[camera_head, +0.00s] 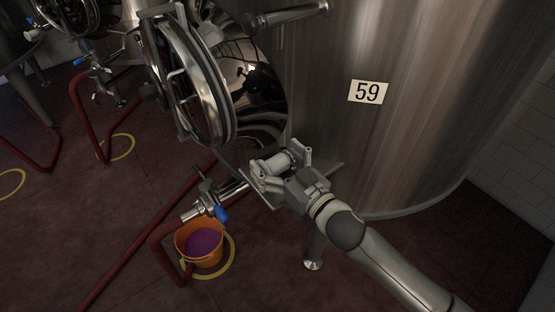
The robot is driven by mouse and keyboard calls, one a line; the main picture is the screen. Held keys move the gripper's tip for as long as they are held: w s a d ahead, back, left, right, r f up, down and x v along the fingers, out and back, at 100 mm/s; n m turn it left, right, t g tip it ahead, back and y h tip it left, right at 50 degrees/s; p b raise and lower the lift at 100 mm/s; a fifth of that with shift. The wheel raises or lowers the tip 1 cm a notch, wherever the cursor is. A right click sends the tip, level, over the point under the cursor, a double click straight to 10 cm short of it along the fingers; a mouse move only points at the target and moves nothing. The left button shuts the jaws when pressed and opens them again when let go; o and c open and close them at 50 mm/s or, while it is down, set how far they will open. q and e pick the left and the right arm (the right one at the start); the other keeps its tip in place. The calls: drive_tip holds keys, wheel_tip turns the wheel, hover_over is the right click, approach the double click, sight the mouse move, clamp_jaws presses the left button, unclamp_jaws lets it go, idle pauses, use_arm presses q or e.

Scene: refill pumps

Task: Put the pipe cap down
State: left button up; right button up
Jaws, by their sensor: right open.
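My right gripper (280,166) is in front of the steel tank, its arm coming in from the lower right. Its two fingers are apart. A short pale metallic cylinder, which looks like the pipe cap (276,160), lies between the fingers, over a small grey ledge (329,174) at the tank's side. I cannot tell whether the fingers touch the cap or whether it rests fully on the ledge. The gripper hides part of the ledge. My left gripper is not in view.
The tank (420,110) carries a label reading 59 (369,92) and a round hatch (190,85). A valve with a blue handle (221,213) sits above an orange bucket (187,249) of purple liquid. Red hoses (135,247) cross the dark red floor.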

drive_tip(key=shift+r, duration=0.2)
drive_tip(key=shift+s+d+f, duration=0.1)
drive_tip(key=shift+s+d, duration=0.05)
drive_tip(key=shift+s, duration=0.1)
drive_tip(key=b+v, duration=0.1)
drive_tip(key=v, duration=1)
drive_tip(key=shift+s, duration=0.2)
drive_tip(key=shift+d, duration=0.1)
